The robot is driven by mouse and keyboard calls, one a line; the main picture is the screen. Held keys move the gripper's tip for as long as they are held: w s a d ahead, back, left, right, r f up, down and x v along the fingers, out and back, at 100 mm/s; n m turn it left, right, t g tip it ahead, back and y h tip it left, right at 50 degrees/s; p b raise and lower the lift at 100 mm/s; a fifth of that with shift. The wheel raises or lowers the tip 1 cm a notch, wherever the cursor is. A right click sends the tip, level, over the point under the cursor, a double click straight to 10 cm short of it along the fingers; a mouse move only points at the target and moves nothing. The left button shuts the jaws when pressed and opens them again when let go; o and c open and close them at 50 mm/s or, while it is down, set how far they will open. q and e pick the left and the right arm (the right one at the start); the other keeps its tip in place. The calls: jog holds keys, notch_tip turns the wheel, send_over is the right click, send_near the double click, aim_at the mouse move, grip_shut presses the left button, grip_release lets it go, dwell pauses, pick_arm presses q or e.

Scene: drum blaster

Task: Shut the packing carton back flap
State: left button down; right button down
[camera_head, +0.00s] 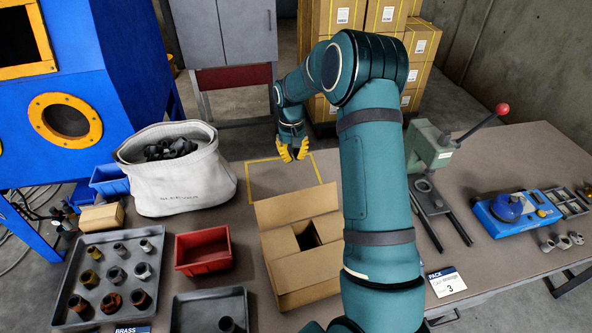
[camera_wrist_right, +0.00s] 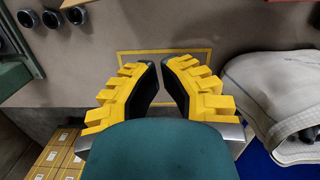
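The brown packing carton (camera_head: 308,275) stands on the table in the head view, left of my right forearm. Its back flap (camera_head: 295,205) stands open, leaning up and away from the opening. Other flaps lie around a small dark gap (camera_head: 309,236) in the middle; the carton's right side is partly hidden by my arm. My right gripper (camera_head: 293,152) is beyond the carton, above the far table edge, with its yellow fingers pointing down. In the right wrist view (camera_wrist_right: 158,64) its fingers are apart, with nothing between them. My left gripper is not in view.
A white fabric bag (camera_head: 185,185) stands left of the carton, near a red bin (camera_head: 203,252) and a tray of fittings (camera_head: 113,275). A green lever press (camera_head: 430,150) stands to the right. Yellow tape (camera_head: 322,170) outlines bare table behind the carton.

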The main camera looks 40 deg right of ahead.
aim_at(298, 206)
jog(key=s+a+f+p, duration=0.1)
jog(key=s+f, duration=0.3)
jog(key=f, duration=0.4)
jog(key=shift+s+a, duration=0.25)
jog(key=shift+a, duration=0.2)
